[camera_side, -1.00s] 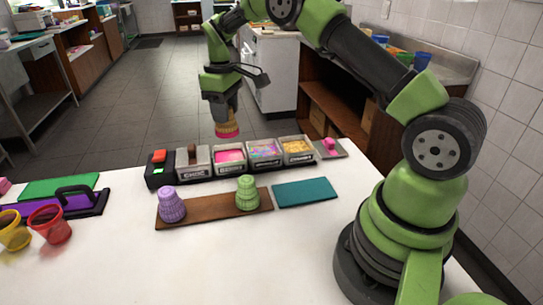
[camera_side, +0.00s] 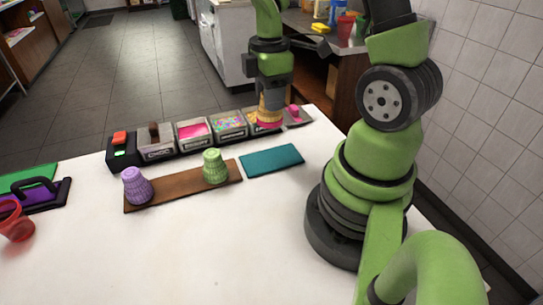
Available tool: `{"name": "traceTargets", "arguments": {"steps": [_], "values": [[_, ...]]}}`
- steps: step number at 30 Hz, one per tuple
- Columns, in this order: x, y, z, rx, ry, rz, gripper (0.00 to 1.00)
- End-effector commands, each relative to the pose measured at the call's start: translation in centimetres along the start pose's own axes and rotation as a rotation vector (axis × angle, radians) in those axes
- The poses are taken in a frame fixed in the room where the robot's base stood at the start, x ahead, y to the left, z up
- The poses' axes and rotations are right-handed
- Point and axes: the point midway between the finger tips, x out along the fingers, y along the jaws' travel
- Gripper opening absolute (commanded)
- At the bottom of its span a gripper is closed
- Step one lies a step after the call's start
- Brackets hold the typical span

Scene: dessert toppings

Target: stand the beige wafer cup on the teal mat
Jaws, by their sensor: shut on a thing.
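My gripper (camera_side: 270,93) is shut on the beige wafer cup (camera_side: 270,106), which hangs below the jaws. A pinkish-red band shows around the cup's lower end. The cup is at the rightmost topping bin (camera_side: 250,127), in front of part of it. I cannot tell whether it touches the topping inside. The teal mat (camera_side: 272,160) lies flat and bare on the white table, nearer the camera than the bins and right of the brown board.
The brown board (camera_side: 185,188) bears a purple cup (camera_side: 137,186) and a green cup (camera_side: 215,167). Bins of pink topping (camera_side: 193,131) and sprinkles (camera_side: 229,120) stand in the row. A small grey tray (camera_side: 304,121) holds a pink piece.

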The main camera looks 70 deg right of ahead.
Motion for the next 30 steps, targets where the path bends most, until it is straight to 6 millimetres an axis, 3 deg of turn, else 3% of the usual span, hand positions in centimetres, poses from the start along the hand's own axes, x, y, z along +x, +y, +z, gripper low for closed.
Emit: {"name": "traceTargets", "arguments": {"steps": [9,21,30], "values": [[4.9,-0.5,0.3,-0.01,-0.003,-0.008,0.25],[9.1,-0.5,0.3,-0.009,-0.003,-0.007,0.25],[10.0,-0.4,0.2,-0.009,-0.001,-0.001,0.25]]}}
